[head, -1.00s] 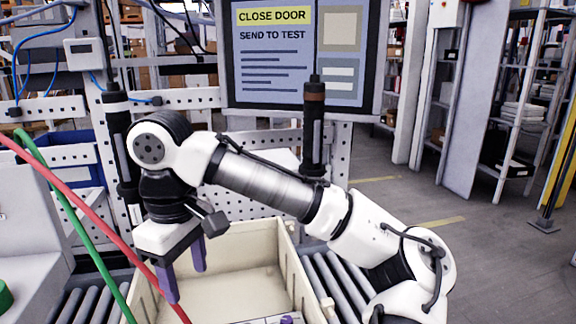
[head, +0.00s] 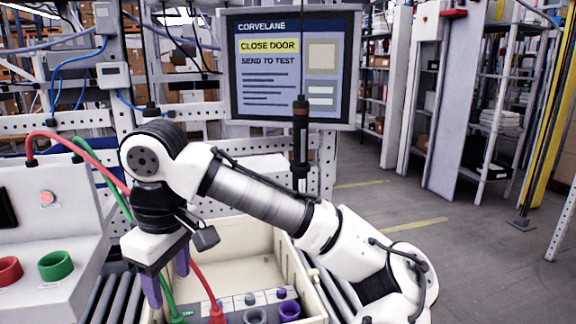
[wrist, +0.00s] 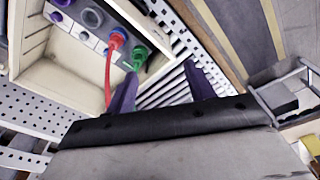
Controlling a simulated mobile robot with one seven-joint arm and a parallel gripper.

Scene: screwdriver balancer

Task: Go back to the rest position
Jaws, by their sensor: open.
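My gripper (head: 167,275) hangs from my bent arm with its two purple fingers pointing down, over the left edge of a cream bin (head: 262,229). The fingers are apart with nothing between them; they also stand apart in the wrist view (wrist: 162,72). In the bin is a grey unit with several sockets, including a purple one (head: 289,311) and a grey one (head: 255,315). A red plug (head: 216,313) and a green plug (wrist: 138,57) sit at the unit, each on its cable. My gripper is apart from the plugs in the wrist view.
A black screwdriver with a brown band (head: 300,130) hangs right of my arm. A second dark tool is mostly hidden behind my arm. A grey console (head: 45,225) stands left, a screen (head: 290,65) behind. Rollers run under the bin; open floor (head: 420,235) lies right.

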